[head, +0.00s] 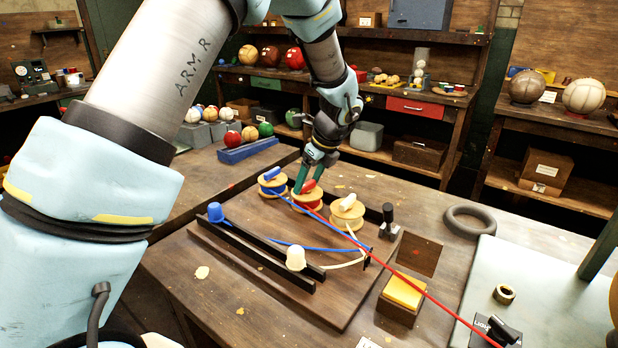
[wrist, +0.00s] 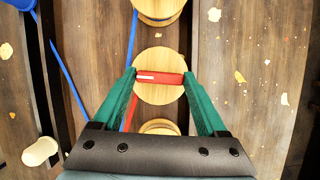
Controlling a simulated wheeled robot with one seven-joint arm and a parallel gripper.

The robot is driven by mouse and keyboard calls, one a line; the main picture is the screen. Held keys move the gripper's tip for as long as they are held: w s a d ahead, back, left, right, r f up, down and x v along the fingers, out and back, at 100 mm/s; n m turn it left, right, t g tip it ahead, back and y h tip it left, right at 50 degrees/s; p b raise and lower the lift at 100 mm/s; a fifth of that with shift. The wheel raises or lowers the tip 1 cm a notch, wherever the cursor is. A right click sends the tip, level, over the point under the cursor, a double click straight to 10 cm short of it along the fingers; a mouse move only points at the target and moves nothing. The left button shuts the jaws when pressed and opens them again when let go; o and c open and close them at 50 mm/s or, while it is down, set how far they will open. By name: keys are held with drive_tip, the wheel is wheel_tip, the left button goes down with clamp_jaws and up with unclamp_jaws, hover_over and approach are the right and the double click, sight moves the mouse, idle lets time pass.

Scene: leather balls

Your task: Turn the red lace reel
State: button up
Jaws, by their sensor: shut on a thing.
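The red lace reel (head: 306,200) is a pale wooden spool with a red crank handle (wrist: 160,78) across its top. It stands in the middle of a row of three reels on a wooden board. My gripper (head: 307,178) comes down from above. Its green fingers (wrist: 158,73) are shut on the red handle, one at each end, in the wrist view. The red lace (head: 400,272) runs from the reel toward the lower right in the head view. The lower part of the reel is partly hidden.
The blue-handled reel (head: 272,184) and white-handled reel (head: 346,213) stand close on either side. A black rail (head: 262,250) with a blue peg (head: 215,212) and white peg (head: 296,258) lies in front. A black knob (head: 389,222) and grey ring (head: 469,222) are to the right.

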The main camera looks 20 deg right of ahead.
drive_tip(key=shift+a+m+h+p, duration=0.1)
drive_tip(key=shift+m+h+p, duration=0.45)
drive_tip(key=shift+m, duration=0.95)
drive_tip(key=shift+t, duration=0.3)
drive_tip(key=o, duration=1.3)
drive_tip(key=shift+r, duration=0.15)
drive_tip(key=b+v, duration=0.2)
drive_tip(key=v, duration=0.8)
drive_tip(key=shift+r, duration=0.25)
drive_tip(key=shift+s, duration=0.15)
